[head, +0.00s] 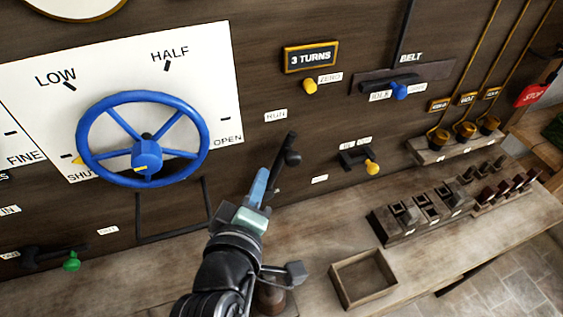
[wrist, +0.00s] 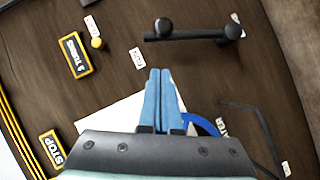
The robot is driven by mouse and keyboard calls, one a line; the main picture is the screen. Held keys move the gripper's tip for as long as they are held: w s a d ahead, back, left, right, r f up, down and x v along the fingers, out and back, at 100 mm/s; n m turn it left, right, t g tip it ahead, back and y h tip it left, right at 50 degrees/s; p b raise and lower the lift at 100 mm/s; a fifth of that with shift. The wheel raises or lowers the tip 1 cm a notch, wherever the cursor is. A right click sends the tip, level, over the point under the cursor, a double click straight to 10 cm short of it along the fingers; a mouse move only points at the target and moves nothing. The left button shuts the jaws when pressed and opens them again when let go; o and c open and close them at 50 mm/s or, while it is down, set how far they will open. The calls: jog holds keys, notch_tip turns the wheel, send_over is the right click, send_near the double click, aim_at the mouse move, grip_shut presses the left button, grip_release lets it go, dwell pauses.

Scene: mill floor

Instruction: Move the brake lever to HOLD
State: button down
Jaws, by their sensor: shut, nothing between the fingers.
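The lever that appears to be the brake lever (head: 284,161) is a black bar with a round black knob, on the dark wood wall right of the blue wheel. Its bar slants up, its upper end near the RUN label (head: 275,115). A small label (head: 320,179) right of its lower end is unreadable. In the wrist view the lever (wrist: 195,36) lies across the top, knob at left. My gripper (head: 262,174) has blue fingers pressed together and empty. In the wrist view the fingertips (wrist: 160,72) are apart from the bar. The gripper partly hides the lever's lower end in the head view.
The blue wheel (head: 147,158) is left of my gripper. A yellow-knobbed lever (head: 370,166) is on the right, below the BELT lever (head: 392,86). An open wooden box (head: 336,284) and several blocks stand on the bench below. A red STOP sign (head: 533,95) is far right.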

aim_at(286, 152)
jog(key=shift+w+d+f+p, duration=0.3)
jog(key=shift+w+d+f, duration=0.25)
jog(key=shift+w, duration=0.4)
jog(key=shift+w+d+f+p, duration=0.25)
jog(key=shift+w+d+f, duration=0.35)
jog(key=shift+w, duration=0.4)
jog(key=shift+w+d+f+p, duration=0.35)
jog(key=shift+w+d, duration=0.35)
jog(key=shift+w, duration=0.25)
jog(key=shift+d, duration=0.1)
